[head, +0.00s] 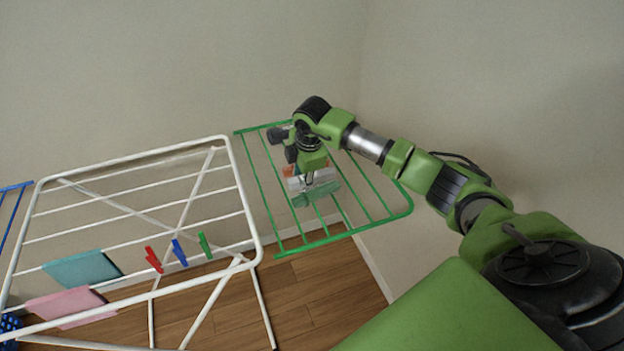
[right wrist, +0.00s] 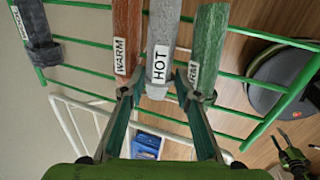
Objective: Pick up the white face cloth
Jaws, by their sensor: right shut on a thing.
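The white face cloth (right wrist: 165,30), tagged HOT, hangs over the green rods in the right wrist view. My right gripper (right wrist: 158,88) is shut on its lower end, with one finger on each side. In the head view the white cloth (head: 296,184) is partly hidden by my right gripper (head: 308,182), which reaches down over the green rack wing (head: 264,190). A small green and black part that looks like my left gripper (right wrist: 294,156) shows at the lower right of the right wrist view; its jaws are unclear.
Brown-orange (right wrist: 127,38) and green (right wrist: 208,48) cloths hang close beside the white one. A dark grey cloth (right wrist: 38,45) is farther left. The white rack (head: 140,155) holds teal (head: 82,269) and pink (head: 65,306) cloths and red, blue and green pegs (head: 179,252).

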